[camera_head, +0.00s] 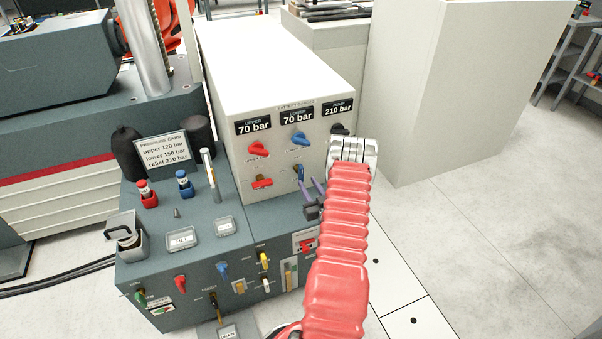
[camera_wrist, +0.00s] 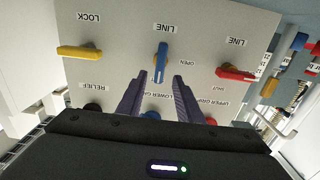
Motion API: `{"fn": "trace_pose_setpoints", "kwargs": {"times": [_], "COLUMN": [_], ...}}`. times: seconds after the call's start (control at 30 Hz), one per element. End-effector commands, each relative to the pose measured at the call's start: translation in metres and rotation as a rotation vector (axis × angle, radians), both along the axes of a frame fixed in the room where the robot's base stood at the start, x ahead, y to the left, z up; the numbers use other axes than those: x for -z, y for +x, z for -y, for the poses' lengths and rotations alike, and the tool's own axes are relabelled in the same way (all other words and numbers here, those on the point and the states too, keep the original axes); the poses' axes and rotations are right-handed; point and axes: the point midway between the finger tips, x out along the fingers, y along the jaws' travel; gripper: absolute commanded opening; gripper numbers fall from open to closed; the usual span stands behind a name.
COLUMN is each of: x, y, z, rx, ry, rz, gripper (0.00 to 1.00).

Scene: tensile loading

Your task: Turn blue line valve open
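The blue line valve (camera_wrist: 161,62) is in the middle of the panel in the wrist view, which is upside down. Its lever stands upright in the picture, with a "LINE" label on one side and a small "OPEN" label beside it. It also shows as the lower blue handle (camera_head: 299,172) in the head view. My gripper (camera_wrist: 160,80) has its two purple fingers apart, with the lever's near end between or just beyond the tips; contact cannot be told. The purple fingers of my gripper (camera_head: 312,188) are in front of the panel in the head view.
A red line lever (camera_wrist: 236,73), lying crosswise by "SHUT", and a yellow lock lever (camera_wrist: 78,52) flank the blue one. A blue lower-grip knob (camera_wrist: 152,116) shows between my fingers. The teal bench (camera_head: 150,235) carries several small valves.

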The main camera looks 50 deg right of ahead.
Motion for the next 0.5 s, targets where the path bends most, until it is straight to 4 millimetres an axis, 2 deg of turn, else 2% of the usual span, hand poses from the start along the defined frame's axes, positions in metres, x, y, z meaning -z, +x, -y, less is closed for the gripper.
{"fn": "trace_pose_setpoints", "kwargs": {"times": [0.3,0.5], "x": [0.000,0.000], "y": [0.043,0.063], "z": [0.025,0.037], "rx": [0.000,0.000], "ry": [-0.001,0.000], "rz": [0.001,0.000], "gripper": [0.33,0.33]}}
